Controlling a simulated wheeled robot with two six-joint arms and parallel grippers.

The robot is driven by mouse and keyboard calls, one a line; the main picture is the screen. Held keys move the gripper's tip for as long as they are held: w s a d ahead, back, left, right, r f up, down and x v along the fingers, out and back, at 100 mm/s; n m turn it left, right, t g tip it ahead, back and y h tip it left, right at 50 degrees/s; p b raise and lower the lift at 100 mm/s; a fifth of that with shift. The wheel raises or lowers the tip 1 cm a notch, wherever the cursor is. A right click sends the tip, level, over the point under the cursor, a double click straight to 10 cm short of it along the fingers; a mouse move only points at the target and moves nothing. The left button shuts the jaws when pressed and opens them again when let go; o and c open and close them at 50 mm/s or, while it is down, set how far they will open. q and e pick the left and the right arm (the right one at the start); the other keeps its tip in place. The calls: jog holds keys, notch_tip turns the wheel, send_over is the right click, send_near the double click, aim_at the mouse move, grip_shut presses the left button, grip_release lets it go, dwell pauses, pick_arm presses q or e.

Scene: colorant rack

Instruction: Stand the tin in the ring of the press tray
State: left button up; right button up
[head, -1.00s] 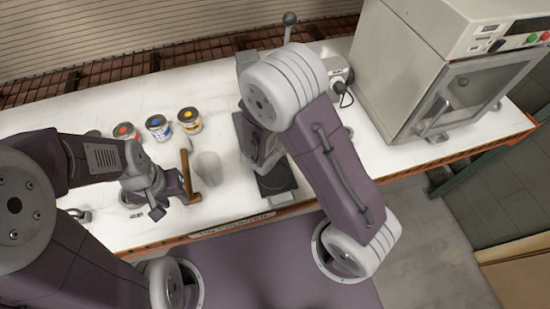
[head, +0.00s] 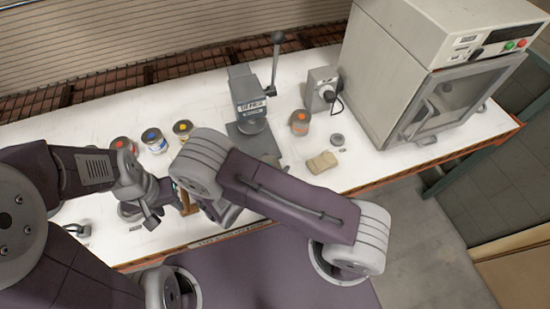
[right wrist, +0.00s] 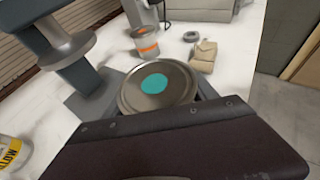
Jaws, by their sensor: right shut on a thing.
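In the right wrist view, a round metal tin (right wrist: 140,98) with a teal dot on its lid sits just past the dark body of my right gripper. The jaws are hidden there; I take it they are shut on this tin. In the head view my right gripper (head: 224,212) is mostly covered by my right arm, left of and in front of the press, and the tin is hidden. The grey press (head: 248,95) stands upright with its dark base (head: 262,148) partly behind my arm; its ring cannot be made out. My left gripper (head: 160,208) is beside a brown wooden piece (head: 187,200); its jaws are unclear.
Tins with red (head: 122,146), blue (head: 153,141) and yellow (head: 183,130) dots stand behind my arms. A large oven (head: 430,85) fills the right end.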

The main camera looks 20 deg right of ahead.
notch_tip(320, 180, down, 2)
jog(key=shift+f, duration=0.15)
jog(key=shift+f, duration=0.2)
jog(key=o, duration=1.6)
jog(key=shift+r, duration=0.1)
jog(key=shift+o, duration=0.2)
